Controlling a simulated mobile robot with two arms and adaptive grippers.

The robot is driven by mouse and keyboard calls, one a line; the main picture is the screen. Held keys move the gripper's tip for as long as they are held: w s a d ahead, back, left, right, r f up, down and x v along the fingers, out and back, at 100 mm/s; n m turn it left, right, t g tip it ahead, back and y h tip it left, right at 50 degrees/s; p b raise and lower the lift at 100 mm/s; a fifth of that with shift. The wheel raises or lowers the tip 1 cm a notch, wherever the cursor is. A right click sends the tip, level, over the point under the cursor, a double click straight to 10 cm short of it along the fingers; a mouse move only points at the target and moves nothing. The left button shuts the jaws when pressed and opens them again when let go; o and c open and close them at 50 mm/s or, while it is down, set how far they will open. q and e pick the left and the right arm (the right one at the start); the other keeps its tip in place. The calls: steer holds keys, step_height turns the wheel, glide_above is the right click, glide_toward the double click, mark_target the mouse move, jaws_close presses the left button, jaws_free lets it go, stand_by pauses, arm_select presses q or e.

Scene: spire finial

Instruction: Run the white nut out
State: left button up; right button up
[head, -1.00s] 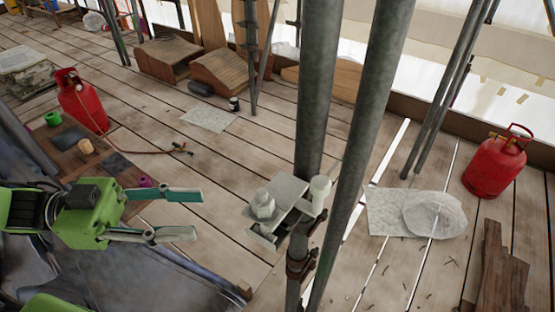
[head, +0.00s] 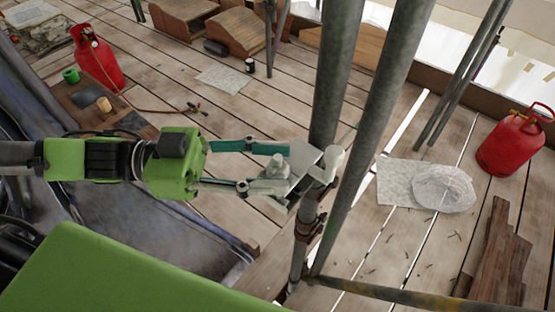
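A pale whitish nut (head: 270,167) with a raised top stands on a flat grey plate bracket (head: 309,170) fixed to an upright pole. My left gripper (head: 288,175) reaches in from the left with its two fingers apart. One finger lies on the far side of the nut and the other on the near side. The nut shows between them, with a visible gap to each finger. A second pale, rounded piece (head: 333,157) sits at the right end of the bracket. My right gripper is not in view.
Two thick grey poles (head: 390,120) rise close beside the bracket. A rusty clamp (head: 309,228) sits below it. A horizontal tube (head: 400,298) crosses the lower right. Red gas cylinders (head: 97,58) (head: 515,140) and a crumpled plastic sheet (head: 443,188) are farther off on the plank floor.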

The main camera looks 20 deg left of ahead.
arm_select(q)
steer(key=shift+w+d+r, duration=0.1)
steer(key=shift+w+d, duration=0.1)
steer(key=shift+d, duration=0.4)
jaws_close()
